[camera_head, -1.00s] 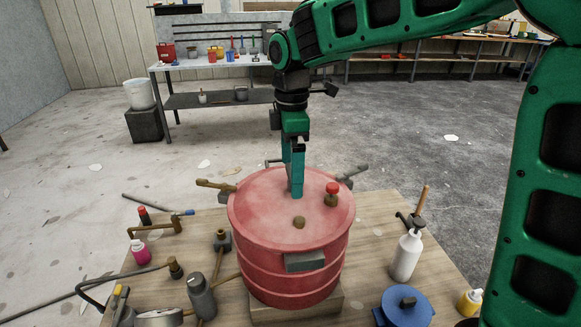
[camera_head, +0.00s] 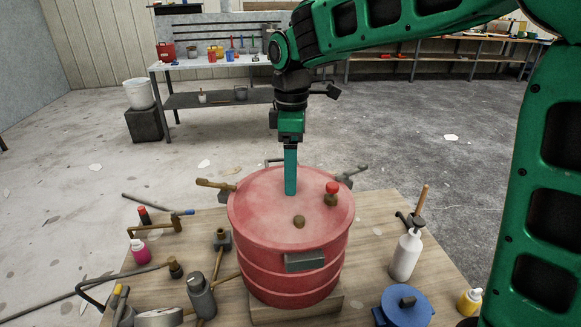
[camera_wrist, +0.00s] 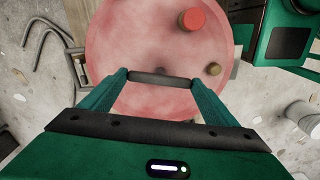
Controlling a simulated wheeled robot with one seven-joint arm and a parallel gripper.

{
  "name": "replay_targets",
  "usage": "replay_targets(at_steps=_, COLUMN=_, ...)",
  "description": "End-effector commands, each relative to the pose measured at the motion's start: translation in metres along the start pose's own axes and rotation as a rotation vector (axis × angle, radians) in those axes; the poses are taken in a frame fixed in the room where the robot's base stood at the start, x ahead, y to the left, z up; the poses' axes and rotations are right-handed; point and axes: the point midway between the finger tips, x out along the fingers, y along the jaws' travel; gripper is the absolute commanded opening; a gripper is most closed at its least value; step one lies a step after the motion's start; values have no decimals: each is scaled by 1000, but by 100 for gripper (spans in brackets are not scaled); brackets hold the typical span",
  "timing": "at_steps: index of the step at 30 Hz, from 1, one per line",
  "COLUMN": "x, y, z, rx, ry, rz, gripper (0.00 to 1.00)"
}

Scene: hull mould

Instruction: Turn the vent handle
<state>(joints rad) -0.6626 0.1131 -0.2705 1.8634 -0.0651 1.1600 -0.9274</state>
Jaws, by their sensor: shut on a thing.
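The red round hull mould (camera_head: 292,235) stands upright on the wooden table and its flat lid fills much of the wrist view (camera_wrist: 130,40). The vent handle (camera_wrist: 160,77) is a short dark bar over the lid, spanning between my fingertips in the wrist view. My gripper (camera_head: 291,191) points straight down at the lid and is shut on the handle's two ends. In the head view my fingers hide the handle. A red-capped valve (camera_head: 332,190) and a small brass knob (camera_head: 299,221) stand on the lid, apart from my fingers.
Brass and dark clamps (camera_head: 213,184) stick out around the mould's rim. A white bottle (camera_head: 406,255), a blue lidded pot (camera_head: 404,308), a grey bottle (camera_head: 201,296) and several tools lie around it on the table (camera_head: 385,215).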

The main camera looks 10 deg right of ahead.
Motion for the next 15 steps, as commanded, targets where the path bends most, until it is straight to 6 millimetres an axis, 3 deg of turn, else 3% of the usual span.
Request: replay_targets(at_steps=15, x=-3, y=5, z=1, rx=492, ry=9, rz=10, gripper=60)
